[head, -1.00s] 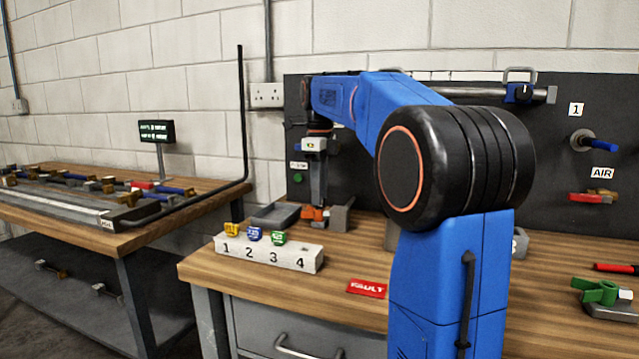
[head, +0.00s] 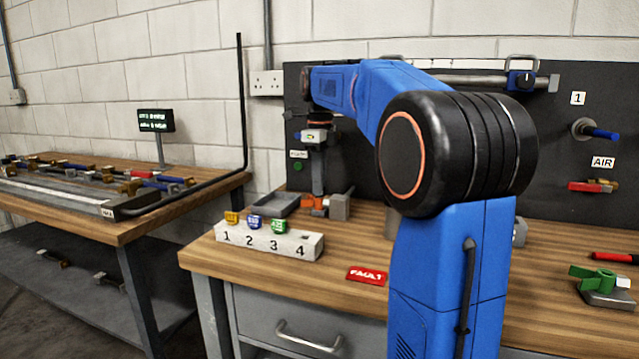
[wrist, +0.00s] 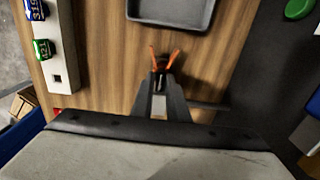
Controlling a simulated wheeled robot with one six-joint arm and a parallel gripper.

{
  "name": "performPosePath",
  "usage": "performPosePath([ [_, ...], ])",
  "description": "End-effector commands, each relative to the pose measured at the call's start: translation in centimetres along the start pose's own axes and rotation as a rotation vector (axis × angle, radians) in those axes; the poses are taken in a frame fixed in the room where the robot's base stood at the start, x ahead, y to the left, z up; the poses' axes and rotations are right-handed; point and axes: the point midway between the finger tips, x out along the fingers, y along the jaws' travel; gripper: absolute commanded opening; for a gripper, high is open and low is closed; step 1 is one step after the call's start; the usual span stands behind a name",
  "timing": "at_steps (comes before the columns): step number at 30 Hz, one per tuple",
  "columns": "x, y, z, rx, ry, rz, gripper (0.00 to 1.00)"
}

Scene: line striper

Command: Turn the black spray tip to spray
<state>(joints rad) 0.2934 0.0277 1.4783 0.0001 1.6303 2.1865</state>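The spray tip's orange guard (wrist: 173,59) spreads in a V just past my fingertips in the wrist view. It also shows low at the back of the bench in the head view (head: 310,209), beside a grey block (head: 339,207). My gripper (wrist: 160,77) points down at the guard, its two grey fingers on either side of a narrow gap. A small dark shape at the foot of the V may be the black spray tip; it is mostly hidden between the fingers. I cannot tell whether they are clamped on it. My gripper also shows in the head view (head: 318,190).
A white numbered block (head: 268,242) holds yellow, blue and green tips; slot 4 is empty. A grey tray (head: 277,205) lies left of my gripper. A red FAULT card (head: 367,275) lies in front. The black panel (head: 450,130) stands behind.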

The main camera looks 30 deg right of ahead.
Motion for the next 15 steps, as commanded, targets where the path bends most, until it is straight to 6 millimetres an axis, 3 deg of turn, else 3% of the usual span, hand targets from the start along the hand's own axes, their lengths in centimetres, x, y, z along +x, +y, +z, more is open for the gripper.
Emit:
performPosePath([
  [8,0.00,0.00,0.00,0.017,0.000,0.000,0.00],
  [15,0.02,0.00,0.00,0.228,0.001,-0.001,0.00],
])
